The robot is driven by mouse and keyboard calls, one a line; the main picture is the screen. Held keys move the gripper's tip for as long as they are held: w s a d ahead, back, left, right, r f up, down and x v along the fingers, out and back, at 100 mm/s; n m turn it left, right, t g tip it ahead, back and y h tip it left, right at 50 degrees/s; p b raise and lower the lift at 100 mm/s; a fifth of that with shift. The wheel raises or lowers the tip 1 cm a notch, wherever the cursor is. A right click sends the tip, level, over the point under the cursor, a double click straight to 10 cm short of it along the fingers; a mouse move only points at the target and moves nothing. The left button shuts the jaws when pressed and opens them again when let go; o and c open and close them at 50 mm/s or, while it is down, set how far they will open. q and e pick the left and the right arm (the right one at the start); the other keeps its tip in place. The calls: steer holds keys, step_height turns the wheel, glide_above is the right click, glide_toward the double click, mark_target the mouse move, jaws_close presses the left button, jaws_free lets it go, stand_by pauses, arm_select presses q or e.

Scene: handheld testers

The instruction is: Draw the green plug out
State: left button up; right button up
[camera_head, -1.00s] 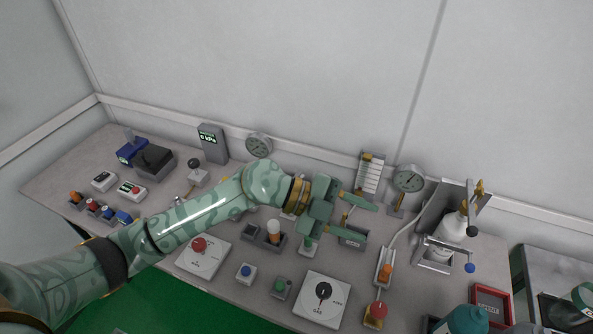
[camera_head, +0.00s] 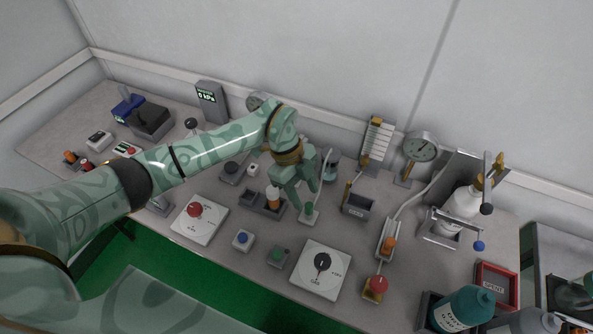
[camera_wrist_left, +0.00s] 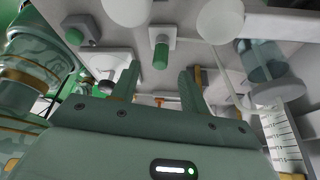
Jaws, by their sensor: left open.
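The green plug (camera_wrist_left: 160,55) stands up from a small pale plate (camera_wrist_left: 162,34) in the left wrist view. In the head view the same plate (camera_head: 309,218) lies in the middle of the bench, and my gripper covers most or all of the plug. My left gripper (camera_head: 305,200) is open and points down over that plate. In the left wrist view its two fingers (camera_wrist_left: 158,76) stand apart, with the plug between their lines and ahead of the tips. Nothing is held. I cannot tell the exact gap. My right gripper is not in view.
A dark-knobbed dial plate (camera_head: 321,268), a green button box (camera_head: 278,256) and a blue button box (camera_head: 243,240) lie in front. A grey bin (camera_head: 357,204) stands to the right.

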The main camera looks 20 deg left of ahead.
mark_target(309, 204)
arm_select(q)
steer(key=b+x, duration=0.1)
steer(key=x, duration=0.4)
steer(key=shift+c, duration=0.4)
steer(key=shift+r, duration=0.1)
jaws_close()
